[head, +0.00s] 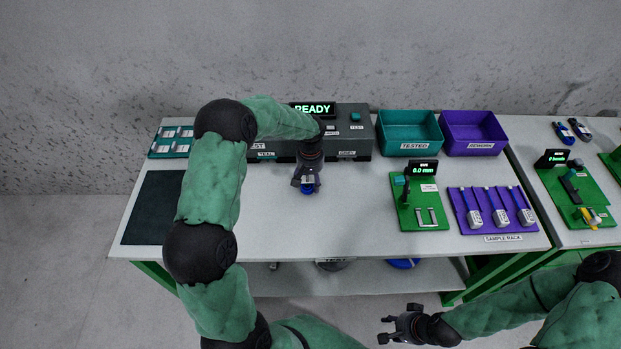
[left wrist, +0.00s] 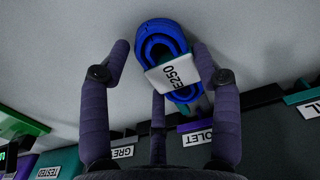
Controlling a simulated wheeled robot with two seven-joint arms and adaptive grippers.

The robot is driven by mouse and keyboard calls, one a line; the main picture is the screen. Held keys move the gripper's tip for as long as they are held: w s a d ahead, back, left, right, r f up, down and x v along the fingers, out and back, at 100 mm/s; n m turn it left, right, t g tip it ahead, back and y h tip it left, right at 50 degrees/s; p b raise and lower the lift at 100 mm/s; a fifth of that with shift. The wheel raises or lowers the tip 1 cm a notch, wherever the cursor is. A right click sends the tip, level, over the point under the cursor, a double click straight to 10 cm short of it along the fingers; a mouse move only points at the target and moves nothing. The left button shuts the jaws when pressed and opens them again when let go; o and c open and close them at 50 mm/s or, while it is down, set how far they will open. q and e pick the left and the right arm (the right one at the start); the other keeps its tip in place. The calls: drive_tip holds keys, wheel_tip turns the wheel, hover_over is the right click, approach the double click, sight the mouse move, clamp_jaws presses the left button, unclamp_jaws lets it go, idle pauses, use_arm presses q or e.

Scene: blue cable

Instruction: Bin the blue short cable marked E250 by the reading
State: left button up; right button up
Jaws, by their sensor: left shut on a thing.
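The blue short cable (left wrist: 160,40) is a coiled bundle with a white tag reading E250 (left wrist: 174,74). It sits between the fingers of my left gripper (left wrist: 161,52), which is shut on it. In the head view the left gripper (head: 306,184) points down over the table in front of the grey tester (head: 362,140), with a bit of the blue cable (head: 307,189) showing below it. The tester display (head: 312,109) reads READY. My right gripper (head: 386,329) is open and empty, in front of the table's near edge.
A teal TESTED bin (head: 408,118) and a purple REWORK bin (head: 473,119) stand at the back right. A green gauge (head: 428,190) reads 0.0 mm. A purple sample rack (head: 465,225) holds several cables. A dark mat (head: 153,210) lies left. Table between mat and gauge is mostly clear.

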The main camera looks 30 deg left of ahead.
sight(310, 183)
use_arm(q)
drive_tip(key=shift+s+d, duration=0.25)
drive_tip(key=shift+s, duration=0.15)
use_arm(e)
drive_tip(key=shift+s+d, duration=0.2)
drive_tip(key=shift+s, duration=0.1)
use_arm(q)
drive_tip(key=shift+f, duration=0.1)
drive_tip(key=o, duration=1.2)
drive_tip(key=shift+w, duration=0.1)
drive_tip(key=shift+o, duration=0.2)
wheel_tip(310, 183, up, 12)
